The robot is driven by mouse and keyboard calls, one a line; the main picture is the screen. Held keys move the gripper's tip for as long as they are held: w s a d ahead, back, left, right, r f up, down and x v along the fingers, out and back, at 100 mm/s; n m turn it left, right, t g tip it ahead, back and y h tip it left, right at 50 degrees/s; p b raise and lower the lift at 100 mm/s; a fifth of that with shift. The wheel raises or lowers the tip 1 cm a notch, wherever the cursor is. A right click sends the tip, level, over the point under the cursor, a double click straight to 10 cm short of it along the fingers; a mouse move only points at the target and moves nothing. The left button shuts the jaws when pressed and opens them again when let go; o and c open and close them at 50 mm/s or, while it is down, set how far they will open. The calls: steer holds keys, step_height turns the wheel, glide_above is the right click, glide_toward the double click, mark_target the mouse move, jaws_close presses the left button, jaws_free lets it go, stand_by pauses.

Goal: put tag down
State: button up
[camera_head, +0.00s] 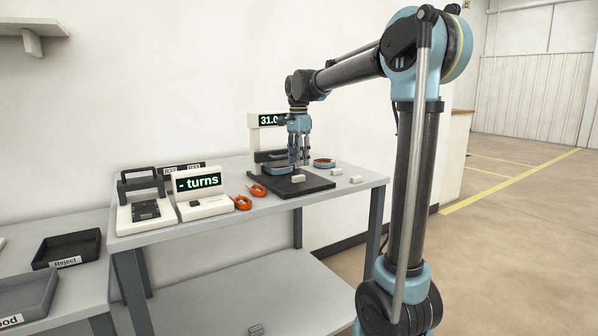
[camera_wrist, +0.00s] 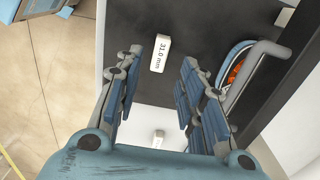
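A white tag (camera_wrist: 160,53) reading "31.0 mm" lies flat on the dark plate in the wrist view. My gripper (camera_head: 299,163) points down above the plate. In the wrist view my gripper (camera_wrist: 165,72) has its blue-padded fingers spread apart, with nothing held between them. The tag shows in the gap between the fingers, apart from both. The exact height of the fingertips above it cannot be told.
A display stand (camera_head: 268,120) shows "31.0" behind the plate.

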mark_target(299, 176)
step_height(299, 176, up, 6)
steer(key=s+d+f+n, duration=0.3)
steer(key=s+d+f, duration=0.1)
steer(key=s+d, duration=0.4)
steer(key=s+d+f+n+t, duration=0.1)
steer(key=s+d+f+n, duration=0.3)
steer(key=s+d+f, duration=0.3)
steer(key=s+d+f+n+t, duration=0.1)
steer(key=s+d+f+n, duration=0.3)
steer(key=s+f, duration=1.3)
steer(key=d+f, duration=0.3)
steer(key=shift+s, duration=0.35)
steer(key=shift+f, duration=0.1)
